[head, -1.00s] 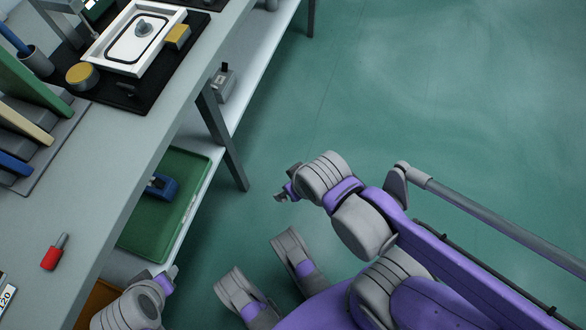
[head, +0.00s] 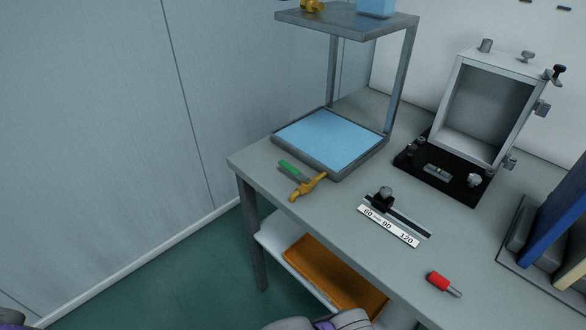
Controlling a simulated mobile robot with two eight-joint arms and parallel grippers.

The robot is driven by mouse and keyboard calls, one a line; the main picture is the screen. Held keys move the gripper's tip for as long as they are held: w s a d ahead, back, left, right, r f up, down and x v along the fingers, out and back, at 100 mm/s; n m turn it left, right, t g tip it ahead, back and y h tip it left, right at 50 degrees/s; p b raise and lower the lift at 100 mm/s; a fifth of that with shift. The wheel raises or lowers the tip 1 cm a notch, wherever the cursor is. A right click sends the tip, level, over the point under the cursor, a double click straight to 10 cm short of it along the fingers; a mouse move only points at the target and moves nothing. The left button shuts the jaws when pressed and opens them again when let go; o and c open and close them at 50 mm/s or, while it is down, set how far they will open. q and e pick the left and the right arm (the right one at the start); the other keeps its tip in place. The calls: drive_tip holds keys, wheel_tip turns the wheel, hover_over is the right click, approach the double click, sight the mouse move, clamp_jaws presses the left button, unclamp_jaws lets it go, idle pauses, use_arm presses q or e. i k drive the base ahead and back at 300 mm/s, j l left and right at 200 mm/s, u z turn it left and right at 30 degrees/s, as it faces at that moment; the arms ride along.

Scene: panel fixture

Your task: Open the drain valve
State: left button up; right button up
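The drain valve is a brass tap (head: 308,187) at the front edge of a shallow basin (head: 328,140) with a pale blue surface. Its spout points toward the table's front edge. A green lever handle (head: 293,171) lies to the left of the brass body, crosswise to the spout. Neither gripper touches the valve. Only a grey and purple part of my arm shows at the bottom edge; the fingers of both grippers are out of view.
A raised shelf (head: 350,18) on posts stands over the basin, carrying a blue container (head: 375,7) and a brass fitting (head: 312,5). A slide scale (head: 388,226), red-handled tool (head: 440,282) and framed box (head: 485,105) share the table. An orange tray (head: 335,275) lies below.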

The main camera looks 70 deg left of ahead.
sight(295, 172)
drive_tip(key=u, duration=2.4)
